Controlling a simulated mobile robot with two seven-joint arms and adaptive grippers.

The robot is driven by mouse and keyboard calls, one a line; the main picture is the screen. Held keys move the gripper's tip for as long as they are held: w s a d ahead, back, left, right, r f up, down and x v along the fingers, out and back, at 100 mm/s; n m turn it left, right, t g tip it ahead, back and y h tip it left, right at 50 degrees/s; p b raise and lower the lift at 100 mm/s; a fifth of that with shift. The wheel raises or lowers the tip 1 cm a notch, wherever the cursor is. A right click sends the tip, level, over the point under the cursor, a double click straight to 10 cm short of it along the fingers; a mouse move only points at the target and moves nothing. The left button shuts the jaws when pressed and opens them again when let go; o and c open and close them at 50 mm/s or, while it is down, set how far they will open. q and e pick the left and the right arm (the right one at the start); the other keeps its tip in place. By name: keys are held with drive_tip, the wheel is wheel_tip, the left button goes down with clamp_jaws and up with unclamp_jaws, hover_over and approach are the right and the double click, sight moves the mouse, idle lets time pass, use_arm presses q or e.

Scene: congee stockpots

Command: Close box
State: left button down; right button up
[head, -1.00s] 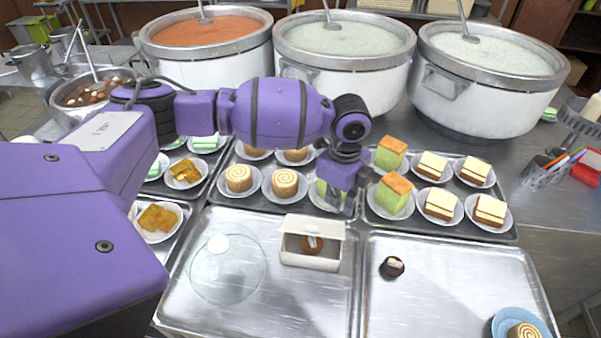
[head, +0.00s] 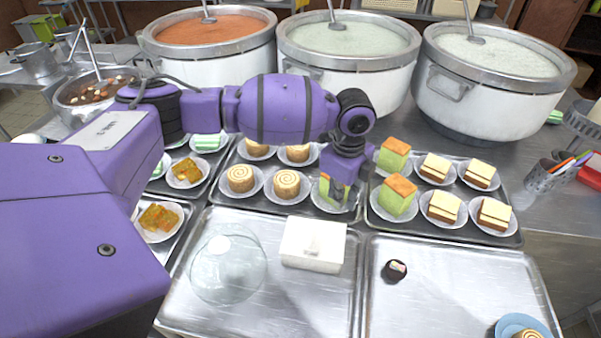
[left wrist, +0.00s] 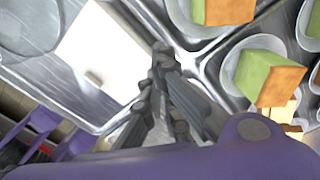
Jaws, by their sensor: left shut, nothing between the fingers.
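The white box (head: 313,246) sits on the front left metal tray, with its lid down over the opening. Its inside is hidden. It also shows in the left wrist view (left wrist: 100,60), with a small tab on one face. My left gripper (head: 338,200) is above and just behind the box at its right, near the back edge of the tray. In the left wrist view its fingers (left wrist: 160,70) are together with nothing between them, apart from the box as far as I can tell. My right gripper is not in view.
A glass dome (head: 228,264) stands left of the box. A small dark sweet (head: 395,271) lies on the right front tray (head: 455,300). Plated cakes (head: 397,196) crowd the trays behind. Large stockpots (head: 350,60) stand at the back.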

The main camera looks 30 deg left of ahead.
use_arm(q)
wheel_tip(320, 180, up, 8)
drive_tip(key=w, duration=0.2)
drive_tip(key=shift+a+r+p, duration=0.15)
drive_tip(key=shift+a+p, duration=0.05)
drive_tip(key=shift+p, duration=0.1)
idle(0.8)
idle(0.4)
